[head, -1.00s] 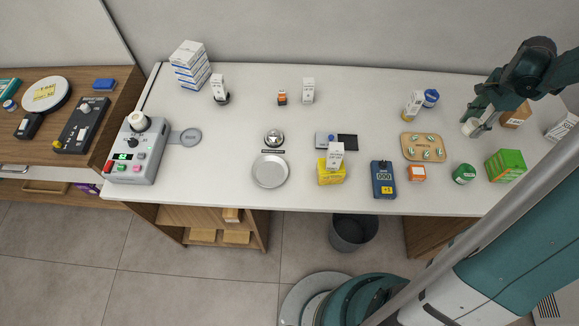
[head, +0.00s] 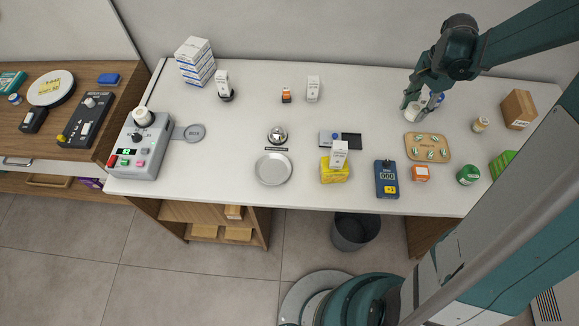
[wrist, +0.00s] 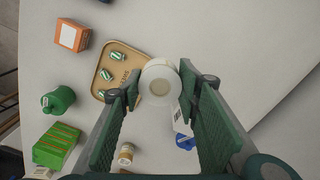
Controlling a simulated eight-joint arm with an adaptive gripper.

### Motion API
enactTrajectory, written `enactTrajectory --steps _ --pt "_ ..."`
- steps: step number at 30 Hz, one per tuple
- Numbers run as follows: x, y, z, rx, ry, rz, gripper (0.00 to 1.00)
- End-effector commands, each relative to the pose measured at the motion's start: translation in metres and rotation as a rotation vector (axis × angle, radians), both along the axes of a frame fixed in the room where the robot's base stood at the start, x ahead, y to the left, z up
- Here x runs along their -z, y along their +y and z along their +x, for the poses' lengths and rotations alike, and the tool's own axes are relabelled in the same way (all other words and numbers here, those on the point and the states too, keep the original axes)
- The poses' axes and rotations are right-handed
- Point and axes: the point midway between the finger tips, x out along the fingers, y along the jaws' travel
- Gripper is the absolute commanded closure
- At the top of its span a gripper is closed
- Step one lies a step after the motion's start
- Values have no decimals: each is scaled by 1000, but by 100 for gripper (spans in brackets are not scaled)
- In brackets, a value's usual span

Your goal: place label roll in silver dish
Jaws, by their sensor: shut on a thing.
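The label roll (wrist: 160,72), a white ring with a beige core, is between my gripper's fingertips (wrist: 161,90) in the wrist view. My gripper is shut on it. In the head view my gripper (head: 417,98) holds the white roll (head: 413,112) over the right part of the counter, just behind the tan pill tray. The silver dish (head: 272,169), round, shallow and empty, lies near the counter's front edge, left of centre, well to the left of my gripper.
A bell (head: 278,134) stands just behind the dish. A yellow box (head: 334,171) with a white box on it, a blue meter (head: 386,179) and the tan tray (head: 428,148) stand between the dish and my gripper's side. The counter's middle back is mostly clear.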

Motion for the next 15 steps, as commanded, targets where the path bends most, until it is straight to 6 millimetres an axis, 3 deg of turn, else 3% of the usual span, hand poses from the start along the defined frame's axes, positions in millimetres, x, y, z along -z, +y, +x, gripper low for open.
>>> enactTrajectory --steps 3,15 --pt "0 30 0 -56 0 0 79" --pt "-1 119 -7 -235 0 0 79"
